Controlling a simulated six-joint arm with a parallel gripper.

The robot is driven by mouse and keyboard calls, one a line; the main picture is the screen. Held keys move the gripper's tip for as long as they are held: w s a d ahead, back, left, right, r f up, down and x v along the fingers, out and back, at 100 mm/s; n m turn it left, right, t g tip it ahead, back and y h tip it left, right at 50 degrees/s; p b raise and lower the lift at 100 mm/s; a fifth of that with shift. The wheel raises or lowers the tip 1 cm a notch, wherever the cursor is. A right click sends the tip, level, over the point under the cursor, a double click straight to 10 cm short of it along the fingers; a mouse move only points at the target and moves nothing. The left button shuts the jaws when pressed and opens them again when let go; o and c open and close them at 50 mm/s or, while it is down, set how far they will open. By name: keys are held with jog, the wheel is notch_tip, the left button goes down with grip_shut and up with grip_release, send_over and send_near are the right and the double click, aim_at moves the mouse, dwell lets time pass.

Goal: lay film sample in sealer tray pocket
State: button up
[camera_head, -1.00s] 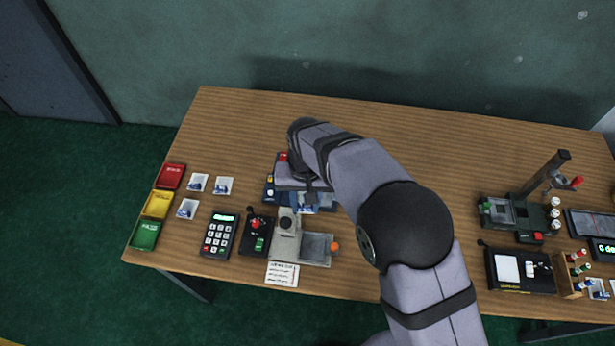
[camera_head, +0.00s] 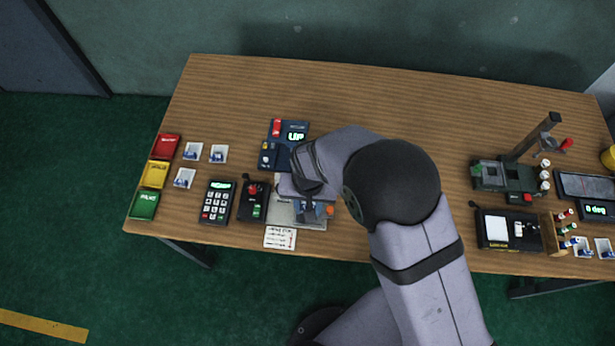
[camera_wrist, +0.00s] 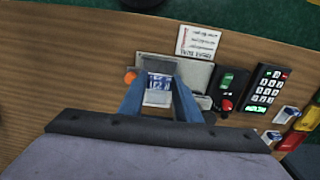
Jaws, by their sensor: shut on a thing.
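The film sample (camera_wrist: 159,82), a small white piece with blue print, sits between the two blue fingers of my gripper (camera_wrist: 159,88) in the wrist view. My gripper (camera_head: 308,207) is shut on it, and my wrist hides much of this in the head view. The grey sealer tray (camera_wrist: 148,63) with an orange knob (camera_wrist: 129,77) lies under and around the sample. In the head view the tray (camera_head: 312,223) shows only partly below my gripper. I cannot tell whether the sample touches the pocket floor.
A blue device with a lit display (camera_head: 287,143) stands behind my gripper. A red-knobbed box (camera_head: 254,203) and a keypad (camera_head: 218,203) stand left. A printed card (camera_head: 280,237) lies in front. Red, yellow and green bins line the left edge. The table's middle right is clear.

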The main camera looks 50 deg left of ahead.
jog(key=shift+f, duration=0.15)
jog(key=shift+f+b, duration=1.95)
jog(key=shift+f, duration=0.6)
jog(key=shift+f, duration=0.3)
jog(key=o, duration=1.7)
jog(key=shift+c, duration=0.2)
jog(key=shift+r, duration=0.2)
jog(key=shift+r+p, duration=2.35)
jog(key=shift+r, duration=1)
